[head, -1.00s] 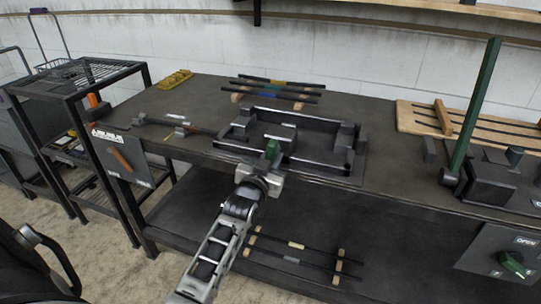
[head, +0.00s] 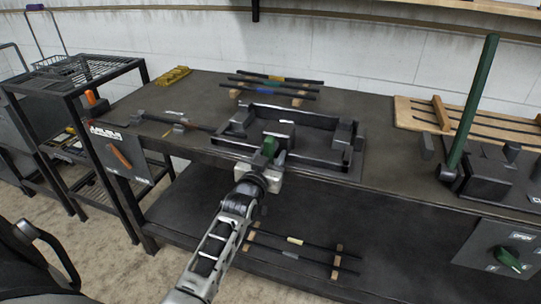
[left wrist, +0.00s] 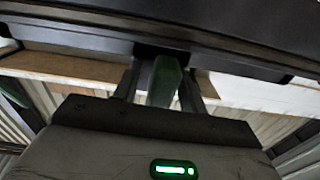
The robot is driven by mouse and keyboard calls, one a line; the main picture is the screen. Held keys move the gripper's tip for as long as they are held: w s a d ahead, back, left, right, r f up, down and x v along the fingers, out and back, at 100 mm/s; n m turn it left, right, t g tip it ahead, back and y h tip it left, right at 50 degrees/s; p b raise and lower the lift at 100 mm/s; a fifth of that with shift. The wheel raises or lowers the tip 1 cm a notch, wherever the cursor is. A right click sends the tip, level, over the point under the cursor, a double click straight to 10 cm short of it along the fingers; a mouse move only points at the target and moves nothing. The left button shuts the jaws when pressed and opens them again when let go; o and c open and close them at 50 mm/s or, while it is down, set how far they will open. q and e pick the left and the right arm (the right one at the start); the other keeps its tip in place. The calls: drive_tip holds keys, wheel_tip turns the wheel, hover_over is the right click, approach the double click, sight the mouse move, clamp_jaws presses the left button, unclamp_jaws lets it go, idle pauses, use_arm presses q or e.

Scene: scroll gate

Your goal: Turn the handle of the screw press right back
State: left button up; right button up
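The screw press, a dark frame (head: 318,161) with a block in its middle, lies on the bench at the centre of the head view. Its short green handle (head: 269,146) points out at the front edge. My left gripper (head: 268,158) reaches it from below and in front. In the left wrist view the green handle (left wrist: 165,80) stands between the two dark fingers, which look closed against its sides; their tips are hidden under the dark edge of the press (left wrist: 230,40). My right gripper is not in view.
A long green lever (head: 474,100) stands on a dark block at the right, above a panel with a green knob (head: 507,257). Dark rods (head: 277,87) lie behind the press, and a yellow piece (head: 173,75) lies at the back left.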

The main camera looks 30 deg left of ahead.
use_arm(q)
drive_tip(key=v, duration=1.2)
drive_tip(key=shift+b, duration=0.3)
drive_tip(key=s+d+f+m+g+h, duration=0.4)
drive_tip(key=s+d+f+g+h, duration=0.3)
drive_tip(key=s+d+f, duration=0.8)
drive_tip(key=shift+s+d+f+m, duration=0.2)
drive_tip(key=shift+s+d+m, duration=0.2)
drive_tip(key=shift+d, duration=0.65)
drive_tip(key=shift+c, duration=0.6)
